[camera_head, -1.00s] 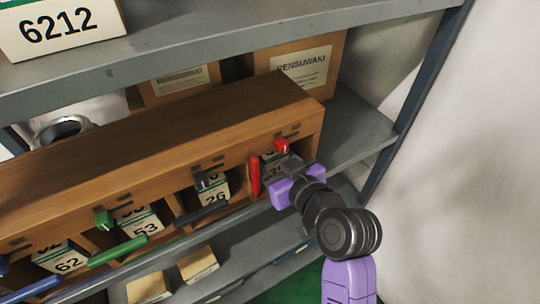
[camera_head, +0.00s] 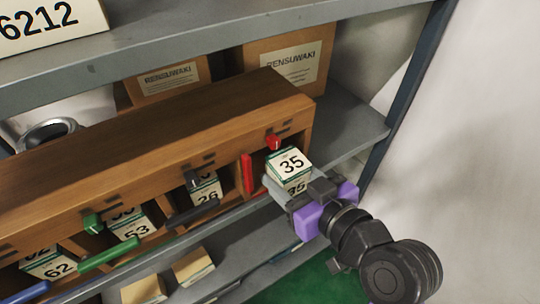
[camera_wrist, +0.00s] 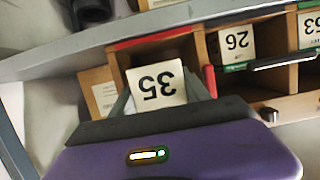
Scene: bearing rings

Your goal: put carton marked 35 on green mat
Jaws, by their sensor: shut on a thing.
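The carton marked 35 (camera_head: 291,164) is white with a green band and black digits. My gripper (camera_head: 284,187) is shut on it and holds it just in front of the rightmost compartment of the wooden rack. In the wrist view the carton (camera_wrist: 157,86) sits between the two fingers of my gripper (camera_wrist: 160,98), its digits upside down. The green mat cannot be made out for certain; a green surface (camera_head: 322,282) shows low down below the shelves.
The wooden rack (camera_head: 150,125) stands on a grey shelf. Its other compartments hold cartons marked 26 (camera_head: 207,193), 53 (camera_head: 133,229) and 62 (camera_head: 55,266). A red bar (camera_head: 247,174) stands beside the rightmost compartment. A blue-grey shelf post (camera_head: 405,90) is at the right.

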